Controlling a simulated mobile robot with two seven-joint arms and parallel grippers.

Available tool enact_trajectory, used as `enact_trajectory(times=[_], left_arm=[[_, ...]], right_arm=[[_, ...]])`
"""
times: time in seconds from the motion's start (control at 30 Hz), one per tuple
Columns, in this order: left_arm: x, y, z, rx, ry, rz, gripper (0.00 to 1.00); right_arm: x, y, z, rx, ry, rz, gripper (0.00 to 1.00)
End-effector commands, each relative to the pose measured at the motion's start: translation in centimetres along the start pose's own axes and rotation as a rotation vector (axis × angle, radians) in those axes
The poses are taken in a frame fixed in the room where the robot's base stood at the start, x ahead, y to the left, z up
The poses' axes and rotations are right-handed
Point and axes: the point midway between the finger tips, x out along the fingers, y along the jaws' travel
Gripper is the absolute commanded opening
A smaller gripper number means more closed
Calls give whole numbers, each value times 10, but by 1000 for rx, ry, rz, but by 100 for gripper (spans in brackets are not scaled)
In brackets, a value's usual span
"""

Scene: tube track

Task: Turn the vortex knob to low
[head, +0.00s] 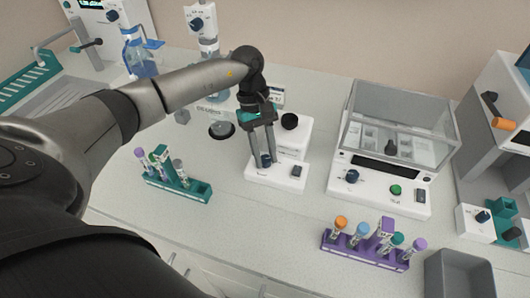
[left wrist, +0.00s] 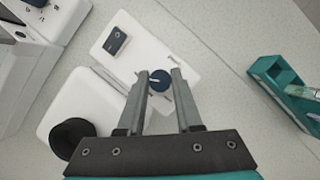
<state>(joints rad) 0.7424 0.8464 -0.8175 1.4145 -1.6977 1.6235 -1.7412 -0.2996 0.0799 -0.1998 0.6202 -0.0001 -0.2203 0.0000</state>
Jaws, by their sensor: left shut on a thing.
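The vortex mixer (head: 277,180) is a white unit with a black cup (head: 290,121) on its raised rear part. The dark blue vortex knob (left wrist: 162,81) is on its low front part, to the left of a black rocker switch (head: 297,172) in the head view. My left gripper (head: 264,161) comes down over the knob, and its two fingers are shut on the knob's sides. In the left wrist view a pale pointer line shows on the knob, toward the left finger. The fingers partly hide the knob in the head view. My right gripper is not in view.
A teal tube rack (head: 178,187) stands left of the mixer. A purple rack (head: 365,251) with several capped tubes is at front right. A balance (head: 380,190) with a clear cover stands to the right. A grey bin (head: 459,277) is at the lower right.

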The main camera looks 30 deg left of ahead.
Motion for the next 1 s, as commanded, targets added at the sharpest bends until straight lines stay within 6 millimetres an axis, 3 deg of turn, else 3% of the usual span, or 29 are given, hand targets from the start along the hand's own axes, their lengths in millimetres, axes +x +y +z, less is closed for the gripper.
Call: enact_trajectory(times=[0.37, 1.0], left_arm=[[0, -1, -1, -139, 1, 58, 0], [-1, -3, 0, -684, 2, 286, 0]], right_arm=[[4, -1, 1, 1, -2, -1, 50], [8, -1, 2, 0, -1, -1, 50]])
